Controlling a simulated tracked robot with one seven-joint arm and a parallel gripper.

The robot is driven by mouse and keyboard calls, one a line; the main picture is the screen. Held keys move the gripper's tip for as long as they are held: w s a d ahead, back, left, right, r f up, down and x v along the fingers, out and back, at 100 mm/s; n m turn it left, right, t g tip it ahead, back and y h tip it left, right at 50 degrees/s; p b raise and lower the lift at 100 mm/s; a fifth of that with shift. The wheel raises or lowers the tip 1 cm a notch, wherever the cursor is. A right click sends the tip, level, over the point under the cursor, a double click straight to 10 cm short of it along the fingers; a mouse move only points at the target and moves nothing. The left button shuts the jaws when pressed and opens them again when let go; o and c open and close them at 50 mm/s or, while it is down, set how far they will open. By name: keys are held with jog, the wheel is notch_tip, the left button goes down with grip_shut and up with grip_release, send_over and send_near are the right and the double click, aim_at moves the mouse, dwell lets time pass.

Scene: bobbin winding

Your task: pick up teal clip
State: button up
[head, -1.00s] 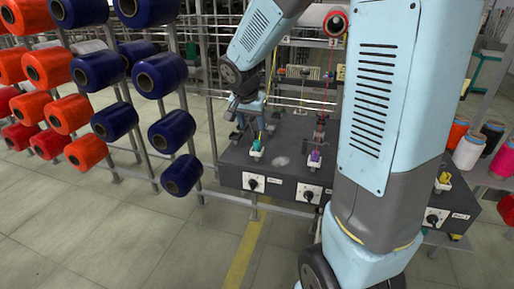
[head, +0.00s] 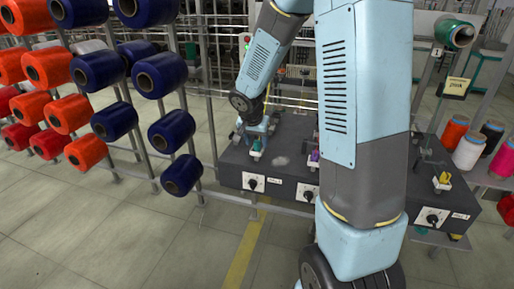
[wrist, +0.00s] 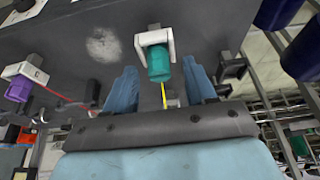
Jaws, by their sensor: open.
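The teal clip (wrist: 159,64) sits in a white U-shaped holder (wrist: 142,40) on the dark machine top, with a yellow thread running from it. In the wrist view it lies between and just ahead of the two blue fingers of my gripper (wrist: 160,88), which are apart and empty. In the head view the teal clip (head: 256,146) shows small on the left part of the machine, directly below my gripper (head: 257,126). The fingertips are partly hidden there by the wrist.
A purple clip (wrist: 19,89) in its own holder stands along the machine (head: 238,160). A yellow clip (head: 444,178) is at the right end. A dark bracket (wrist: 232,66) stands close beside the right finger. Racks of blue spools (head: 181,174) and orange spools stand left.

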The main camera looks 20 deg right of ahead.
aim_at(257, 143)
grip_shut()
dwell(0.6)
jog(key=shift+r, duration=0.5)
notch_tip(257, 143, up, 2)
jog(key=shift+s+r, duration=0.1)
jog(key=shift+r, duration=0.15)
jog(key=s+r, duration=0.9)
jog(key=s, duration=0.5)
jog(key=shift+r, duration=0.2)
